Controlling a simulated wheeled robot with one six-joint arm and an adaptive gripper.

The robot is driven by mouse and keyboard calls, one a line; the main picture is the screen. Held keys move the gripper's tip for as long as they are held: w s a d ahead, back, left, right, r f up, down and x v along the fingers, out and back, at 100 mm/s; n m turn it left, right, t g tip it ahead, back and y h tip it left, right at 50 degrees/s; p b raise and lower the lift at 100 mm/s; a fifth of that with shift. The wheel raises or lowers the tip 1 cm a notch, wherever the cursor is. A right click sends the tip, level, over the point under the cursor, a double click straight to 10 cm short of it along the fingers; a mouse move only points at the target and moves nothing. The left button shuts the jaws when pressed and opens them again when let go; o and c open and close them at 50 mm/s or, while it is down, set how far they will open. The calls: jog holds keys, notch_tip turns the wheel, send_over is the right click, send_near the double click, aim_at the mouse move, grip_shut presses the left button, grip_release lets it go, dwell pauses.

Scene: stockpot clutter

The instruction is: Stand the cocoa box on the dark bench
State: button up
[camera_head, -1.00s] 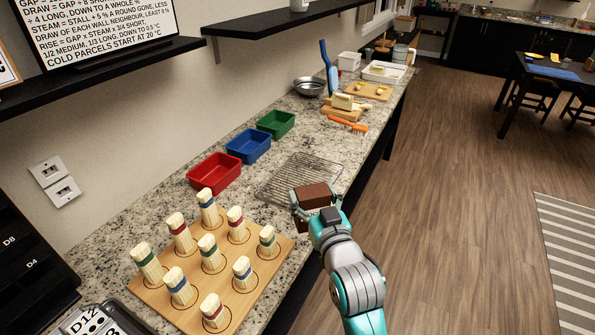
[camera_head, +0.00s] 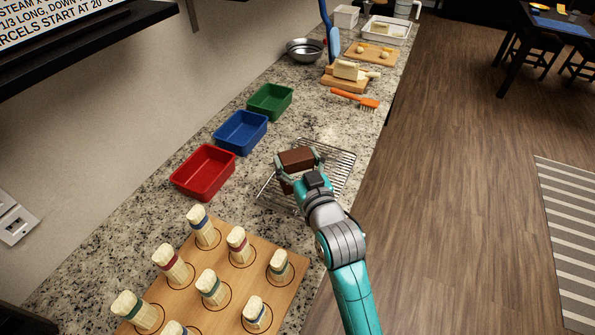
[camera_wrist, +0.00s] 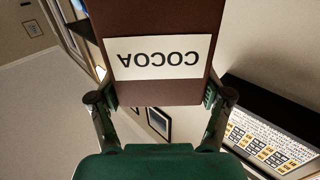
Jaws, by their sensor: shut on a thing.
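The cocoa box (camera_head: 297,160) is brown. In the wrist view its white label reading COCOA (camera_wrist: 158,57) shows upside down between the fingers. My gripper (camera_head: 299,167) is shut on the box, with a finger at each side. In the head view the gripper and box are over the wire rack (camera_head: 330,165) on the speckled stone counter. I cannot tell how high the box is above the rack. No dark bench can be made out for certain; a dark table (camera_head: 540,45) stands at the far right.
Red (camera_head: 203,172), blue (camera_head: 240,132) and green (camera_head: 270,101) trays line the counter left of the rack. A wooden board (camera_head: 240,285) with several banded bundles stands in front. An orange brush (camera_head: 355,98) and a cutting board (camera_head: 345,84) lie beyond. Open floor (camera_head: 450,200) is at right.

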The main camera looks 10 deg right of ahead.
aim_at(297, 175)
jog(key=shift+f, duration=2.4)
jog(key=shift+f, duration=0.1)
jog(key=o, duration=1.2)
jog(key=shift+o, duration=0.2)
jog(key=shift+s, duration=0.15)
jog(key=s+d, duration=0.2)
jog(key=s, duration=0.9)
jog(key=shift+s, duration=0.35)
